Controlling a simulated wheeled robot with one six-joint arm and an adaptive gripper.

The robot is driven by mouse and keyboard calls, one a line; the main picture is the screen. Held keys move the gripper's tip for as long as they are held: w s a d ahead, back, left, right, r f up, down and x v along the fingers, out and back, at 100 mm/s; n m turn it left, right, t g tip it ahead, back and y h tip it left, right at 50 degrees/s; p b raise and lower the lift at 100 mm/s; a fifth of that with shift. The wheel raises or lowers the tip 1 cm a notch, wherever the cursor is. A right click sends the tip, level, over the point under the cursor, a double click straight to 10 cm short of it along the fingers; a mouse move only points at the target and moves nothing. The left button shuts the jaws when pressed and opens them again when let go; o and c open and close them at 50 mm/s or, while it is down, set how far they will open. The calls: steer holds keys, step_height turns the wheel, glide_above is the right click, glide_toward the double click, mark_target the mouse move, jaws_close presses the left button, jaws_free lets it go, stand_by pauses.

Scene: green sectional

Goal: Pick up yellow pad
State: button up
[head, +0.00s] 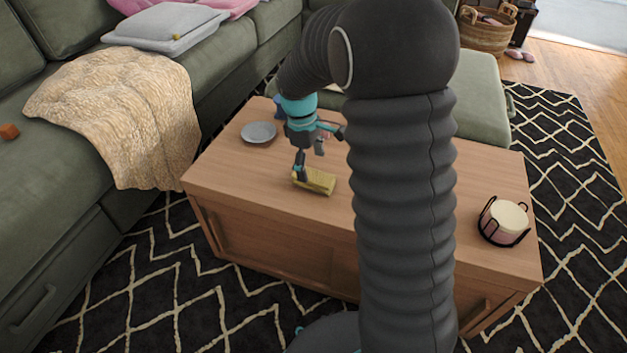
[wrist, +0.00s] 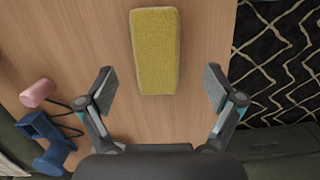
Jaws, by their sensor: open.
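The yellow pad (head: 318,181) lies flat on the wooden coffee table (head: 280,225), near its front edge. In the wrist view the yellow pad (wrist: 155,50) is a long block at the top centre, ahead of the fingers. My gripper (head: 310,160) is above the table, close to the pad, and one finger overlaps the pad's left end in the head view. The pad's near end reaches about level with the fingertips. I cannot tell the exact height of the gap.
A grey plate (head: 258,132) sits at the table's left. A candle in a black holder (head: 504,222) stands at the right. A blue object (wrist: 45,143) and a pink object (wrist: 38,92) are left of my gripper. The green sofa (head: 45,170) borders the left.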

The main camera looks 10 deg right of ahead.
mark_target(314, 176)
steer(key=f, duration=0.5)
steer(key=shift+d, duration=0.35)
steer(key=c, duration=1.1)
